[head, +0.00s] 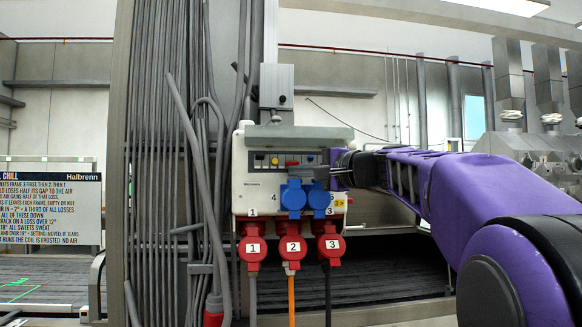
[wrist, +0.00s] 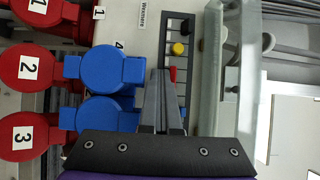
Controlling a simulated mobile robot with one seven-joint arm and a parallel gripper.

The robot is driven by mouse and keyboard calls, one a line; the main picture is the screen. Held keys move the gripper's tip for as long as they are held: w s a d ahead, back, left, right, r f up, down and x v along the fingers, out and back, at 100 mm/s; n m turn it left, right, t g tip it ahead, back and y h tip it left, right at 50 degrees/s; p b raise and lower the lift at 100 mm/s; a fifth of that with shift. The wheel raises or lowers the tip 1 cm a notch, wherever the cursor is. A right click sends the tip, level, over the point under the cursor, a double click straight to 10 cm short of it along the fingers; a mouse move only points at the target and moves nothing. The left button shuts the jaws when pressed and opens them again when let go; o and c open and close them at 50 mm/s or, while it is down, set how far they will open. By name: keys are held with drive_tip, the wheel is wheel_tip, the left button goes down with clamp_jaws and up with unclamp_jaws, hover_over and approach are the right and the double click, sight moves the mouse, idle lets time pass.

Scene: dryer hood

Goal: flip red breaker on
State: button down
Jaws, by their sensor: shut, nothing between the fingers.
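The white power box (head: 243,192) hangs in the middle of the head view, with a breaker row under its raised grey-green lid (head: 300,132). A small red breaker (wrist: 173,75) shows in the wrist view, right at my fingertips; it also shows as a small red spot in the head view (head: 291,163). My gripper (wrist: 165,78) is shut and empty, its fingers pointing along the breaker row. Its tips are at or very near the red breaker; whether they touch it I cannot tell. The fingers partly hide the row, and whether the breaker is on or off is unclear.
A yellow knob (wrist: 179,49) and a black one lie beyond the red breaker. Blue socket covers (wrist: 105,70) sit close beside my fingers, and the lid (wrist: 228,80) is on the other side. Numbered red plugs (head: 252,248) hang below; cables run left of the box.

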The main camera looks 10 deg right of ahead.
drive_tip(key=shift+r, duration=0.4)
drive_tip(key=shift+s+d+f, duration=0.2)
drive_tip(key=shift+s+d, duration=0.15)
drive_tip(key=shift+s, duration=0.1)
drive_tip(key=shift+b+v, duration=1.55)
drive_tip(key=shift+v, duration=1.4)
drive_tip(key=shift+f, duration=0.15)
